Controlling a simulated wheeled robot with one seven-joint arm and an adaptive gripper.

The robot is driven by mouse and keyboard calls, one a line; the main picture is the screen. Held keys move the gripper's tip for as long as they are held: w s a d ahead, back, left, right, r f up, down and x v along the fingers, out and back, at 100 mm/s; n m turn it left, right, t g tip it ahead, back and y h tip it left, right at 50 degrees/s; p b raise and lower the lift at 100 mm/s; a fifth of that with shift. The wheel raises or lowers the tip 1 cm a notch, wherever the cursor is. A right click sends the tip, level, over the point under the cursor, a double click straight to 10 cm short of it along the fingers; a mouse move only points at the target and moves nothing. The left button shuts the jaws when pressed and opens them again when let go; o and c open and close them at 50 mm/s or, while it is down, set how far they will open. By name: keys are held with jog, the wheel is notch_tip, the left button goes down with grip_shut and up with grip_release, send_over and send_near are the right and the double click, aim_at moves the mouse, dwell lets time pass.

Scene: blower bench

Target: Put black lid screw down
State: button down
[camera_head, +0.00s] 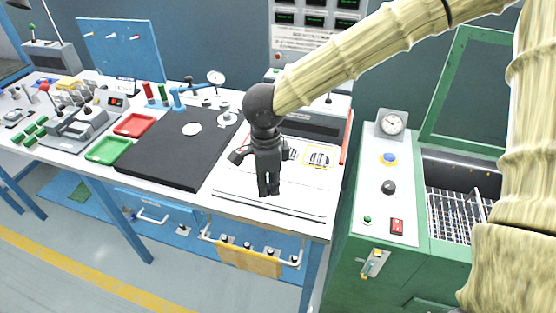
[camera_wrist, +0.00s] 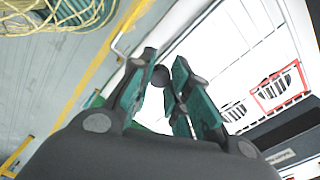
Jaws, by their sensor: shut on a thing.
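My gripper (camera_head: 268,192) points down over the front part of a white board (camera_head: 305,196) on the bench. In the wrist view its two fingers (camera_wrist: 163,68) are closed around a small dark round piece, the black lid screw (camera_wrist: 160,76), held between the fingertips. The white board lies beyond and below it in that view (camera_wrist: 235,40). In the head view the screw is hidden by the fingers, and I cannot tell its exact height above the board.
A black mat (camera_head: 170,160) lies left of the board, with green (camera_head: 108,150) and red (camera_head: 135,125) trays beyond it. A green machine (camera_head: 385,240) with a gauge and buttons stands right. Rows of printed slots (camera_head: 318,157) mark the board's back. The board's front area looks clear.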

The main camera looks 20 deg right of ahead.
jog(key=w+d, duration=0.2)
jog(key=w, duration=0.1)
jog(key=w+d+p, duration=0.1)
jog(key=w+d, duration=0.1)
jog(key=w, duration=0.2)
jog(key=w+d+f, duration=0.1)
jog(key=w+d, duration=0.1)
jog(key=w, duration=0.2)
jog(key=shift+f+p, duration=0.1)
jog(key=shift+p, duration=0.3)
jog(key=shift+w+d+f, duration=0.15)
jog(key=shift+w, duration=0.1)
jog(key=shift+f+p, duration=0.3)
jog(key=shift+f, duration=1.35)
jog(key=shift+f, duration=0.15)
jog(key=c, duration=1.3)
grip_release()
jog(key=shift+c, duration=0.2)
